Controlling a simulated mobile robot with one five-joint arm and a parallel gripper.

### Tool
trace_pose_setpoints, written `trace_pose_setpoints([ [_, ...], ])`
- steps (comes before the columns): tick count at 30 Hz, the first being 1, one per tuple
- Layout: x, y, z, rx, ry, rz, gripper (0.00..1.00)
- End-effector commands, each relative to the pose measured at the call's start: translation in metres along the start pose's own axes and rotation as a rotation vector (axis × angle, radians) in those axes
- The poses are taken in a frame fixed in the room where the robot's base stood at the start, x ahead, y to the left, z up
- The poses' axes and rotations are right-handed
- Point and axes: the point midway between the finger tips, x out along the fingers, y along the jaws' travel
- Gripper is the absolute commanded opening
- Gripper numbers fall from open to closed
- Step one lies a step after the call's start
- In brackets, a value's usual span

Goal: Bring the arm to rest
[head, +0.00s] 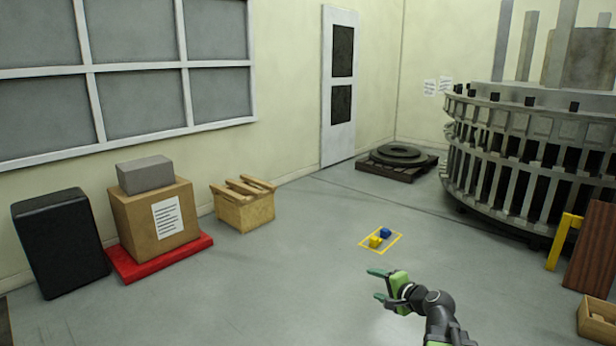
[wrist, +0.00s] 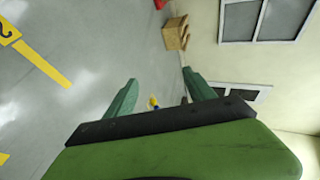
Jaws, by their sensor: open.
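My gripper (head: 376,285) has green fingers and sits at the lower middle of the head view, at the end of my dark arm. Its two fingers are spread apart and nothing is between them. In the wrist view the gripper (wrist: 160,92) also shows both fingers apart, with floor and wall beyond. The arm is stretched out over open floor and touches nothing that I can see.
A large round turret structure (head: 540,150) fills the right side. A wooden box (head: 597,320) stands at lower right. A wooden crate (head: 243,207), a cardboard box (head: 155,218) on a red base and a black case (head: 60,243) line the left wall.

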Motion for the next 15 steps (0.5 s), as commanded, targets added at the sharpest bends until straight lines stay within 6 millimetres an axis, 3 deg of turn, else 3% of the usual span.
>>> trace_pose_setpoints([
  [1,0.015,0.004,0.039,-0.083,-0.072,0.052,0.63],
  [3,0.028,0.016,0.086,-0.208,-0.166,0.138,0.63],
  [6,0.035,0.042,0.142,-0.392,-0.294,0.271,0.63],
  [9,0.026,0.077,0.180,-0.589,-0.417,0.437,0.63],
  [11,0.012,0.101,0.186,-0.700,-0.480,0.555,0.63],
  [15,-0.032,0.148,0.163,-0.852,-0.578,0.809,0.63],
])
